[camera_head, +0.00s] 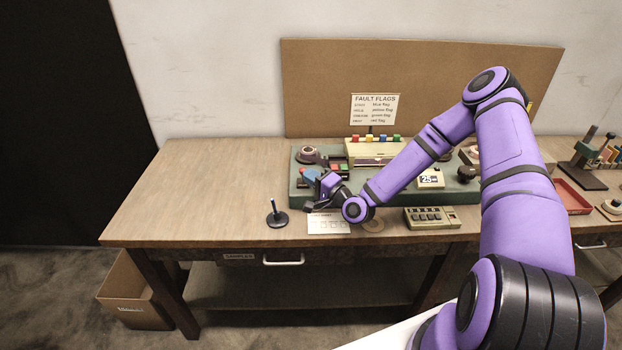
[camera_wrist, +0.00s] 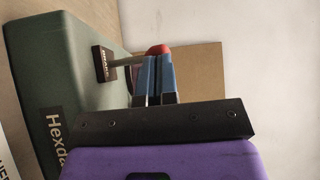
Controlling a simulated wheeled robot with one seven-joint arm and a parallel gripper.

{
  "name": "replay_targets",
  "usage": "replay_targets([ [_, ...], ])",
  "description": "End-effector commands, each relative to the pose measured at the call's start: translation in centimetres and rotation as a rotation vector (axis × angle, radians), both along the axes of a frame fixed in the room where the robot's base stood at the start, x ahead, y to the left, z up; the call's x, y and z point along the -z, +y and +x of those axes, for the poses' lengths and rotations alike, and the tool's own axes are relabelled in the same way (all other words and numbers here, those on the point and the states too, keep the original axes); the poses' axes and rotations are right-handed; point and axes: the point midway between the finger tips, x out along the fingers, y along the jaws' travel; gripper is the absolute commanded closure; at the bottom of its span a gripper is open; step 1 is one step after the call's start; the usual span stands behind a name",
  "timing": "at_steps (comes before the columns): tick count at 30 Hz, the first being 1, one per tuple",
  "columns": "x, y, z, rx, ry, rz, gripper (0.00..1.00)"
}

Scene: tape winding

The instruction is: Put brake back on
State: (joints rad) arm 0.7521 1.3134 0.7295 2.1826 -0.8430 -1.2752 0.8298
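The brake lever is a grey rod with a red knob (camera_wrist: 159,49), next to a dark plate (camera_wrist: 104,62) lettered BRAKE, on the green machine (camera_wrist: 75,70) in the wrist view. My gripper (camera_wrist: 157,62) has its two blue fingers close together, with only a thin gap between them. The red knob shows just beyond the fingertips, and the fingers hide part of it. I cannot tell whether they touch it. In the head view my gripper (camera_head: 316,177) is at the left front of the green machine (camera_head: 294,185), and my wrist hides much of that area.
A black stand with a blue-topped post (camera_head: 277,216) is on the bench left of my gripper. A paper card (camera_head: 328,224) and a keypad box (camera_head: 432,218) lie in front of the machine. A red tray (camera_head: 572,197) is at right. The bench's left end is clear.

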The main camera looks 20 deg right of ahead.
Motion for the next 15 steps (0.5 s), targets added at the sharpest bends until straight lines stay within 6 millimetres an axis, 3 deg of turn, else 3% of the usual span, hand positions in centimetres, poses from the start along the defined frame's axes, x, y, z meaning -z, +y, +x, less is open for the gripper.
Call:
replay_targets([
  [15, -1.5, -0.9, 2.7, 0.002, 0.411, 0.133, 1.00],
])
